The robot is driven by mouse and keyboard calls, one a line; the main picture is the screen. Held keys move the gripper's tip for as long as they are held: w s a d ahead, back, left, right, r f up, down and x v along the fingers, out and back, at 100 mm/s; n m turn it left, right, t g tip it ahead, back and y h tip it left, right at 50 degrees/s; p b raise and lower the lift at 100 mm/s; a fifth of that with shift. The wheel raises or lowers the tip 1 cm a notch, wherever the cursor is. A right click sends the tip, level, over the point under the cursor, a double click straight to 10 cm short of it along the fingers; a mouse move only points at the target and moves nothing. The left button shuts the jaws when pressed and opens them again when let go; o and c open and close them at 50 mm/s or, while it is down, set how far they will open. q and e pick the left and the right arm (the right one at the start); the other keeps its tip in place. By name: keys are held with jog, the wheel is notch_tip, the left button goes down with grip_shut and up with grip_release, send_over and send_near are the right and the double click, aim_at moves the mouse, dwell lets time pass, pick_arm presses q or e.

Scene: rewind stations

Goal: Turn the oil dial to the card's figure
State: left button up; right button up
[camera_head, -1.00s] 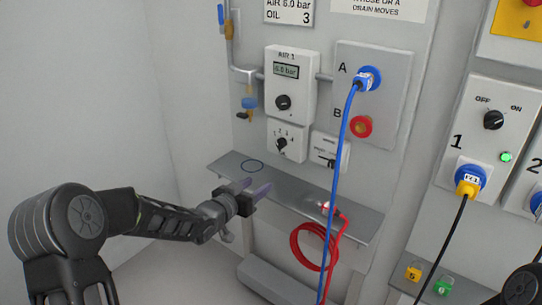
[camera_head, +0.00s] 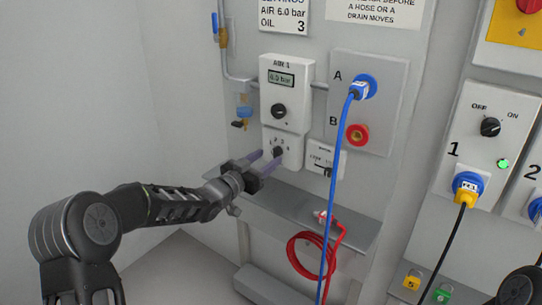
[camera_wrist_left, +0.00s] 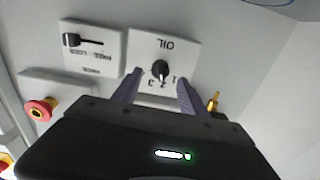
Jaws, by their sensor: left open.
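The oil dial is a black knob (camera_head: 278,151) on a small white plate below the air unit. In the left wrist view the knob (camera_wrist_left: 160,69) appears upside down under the word OIL, with figures around it; its exact setting is too small to tell. The settings card (camera_head: 284,17) at the top reads AIR 6.0 bar and OIL 3. My left gripper (camera_head: 270,157) is open in front of the dial plate. In the left wrist view its fingers (camera_wrist_left: 160,80) stand either side of the knob, with gaps. My right gripper is out of view.
The air unit (camera_head: 286,92) with its display and knob sits just above. A white lever plate (camera_head: 325,160) is right of the dial. A blue hose (camera_head: 338,190) hangs from socket A. The grey shelf (camera_head: 345,228) runs below, with a red coiled hose (camera_head: 308,262).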

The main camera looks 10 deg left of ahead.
aim_at(273, 153)
pick_arm(q)
jog(key=shift+x, duration=1.5)
jog(key=shift+c, duration=0.4)
grip_shut()
